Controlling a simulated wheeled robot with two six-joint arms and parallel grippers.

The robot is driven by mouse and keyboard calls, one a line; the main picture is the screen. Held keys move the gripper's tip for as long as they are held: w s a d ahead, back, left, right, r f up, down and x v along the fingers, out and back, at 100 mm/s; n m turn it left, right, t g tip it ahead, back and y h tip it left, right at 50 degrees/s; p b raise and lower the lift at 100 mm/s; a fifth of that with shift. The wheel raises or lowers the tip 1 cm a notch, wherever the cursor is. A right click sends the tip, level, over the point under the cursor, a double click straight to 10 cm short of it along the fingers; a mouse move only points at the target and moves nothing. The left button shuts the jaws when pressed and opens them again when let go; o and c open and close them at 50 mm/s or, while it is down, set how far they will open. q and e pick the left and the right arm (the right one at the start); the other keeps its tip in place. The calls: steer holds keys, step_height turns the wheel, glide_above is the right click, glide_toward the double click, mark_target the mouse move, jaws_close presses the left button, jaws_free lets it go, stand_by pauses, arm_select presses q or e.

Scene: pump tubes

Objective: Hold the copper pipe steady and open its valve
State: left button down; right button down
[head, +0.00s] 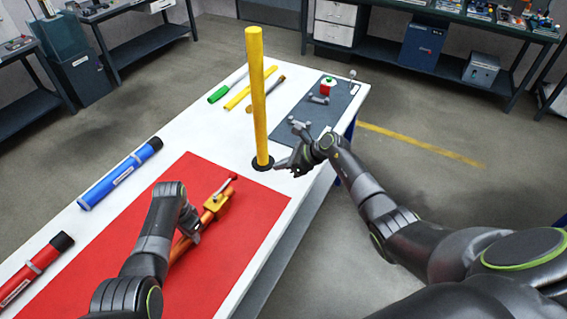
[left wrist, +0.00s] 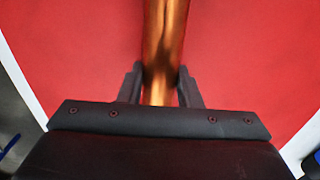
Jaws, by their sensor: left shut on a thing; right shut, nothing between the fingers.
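The copper pipe (head: 181,248) lies on the red mat (head: 262,206). At its far end is a yellow valve body (head: 217,202) with a pale lever (head: 224,187) that ends in a red tip. My left gripper (head: 191,236) is shut around the pipe below the valve. In the left wrist view the pipe (left wrist: 164,40) runs up between the two fingers. My right gripper (head: 284,166) is shut and empty. It is beside the foot of the upright yellow post, to the right of the valve and apart from it.
A tall yellow post (head: 258,95) stands on a black base (head: 263,163) on the white table (head: 205,123). Blue (head: 120,174) and red-black (head: 35,270) tubes lie along the left side. A grey mat (head: 318,103) with small parts lies at the back right.

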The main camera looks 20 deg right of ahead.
stand_by(0.3)
arm_select(q)
steer(key=c, duration=0.9)
jaws_free()
steer(key=shift+c, duration=0.2)
steer(key=shift+r, duration=0.1)
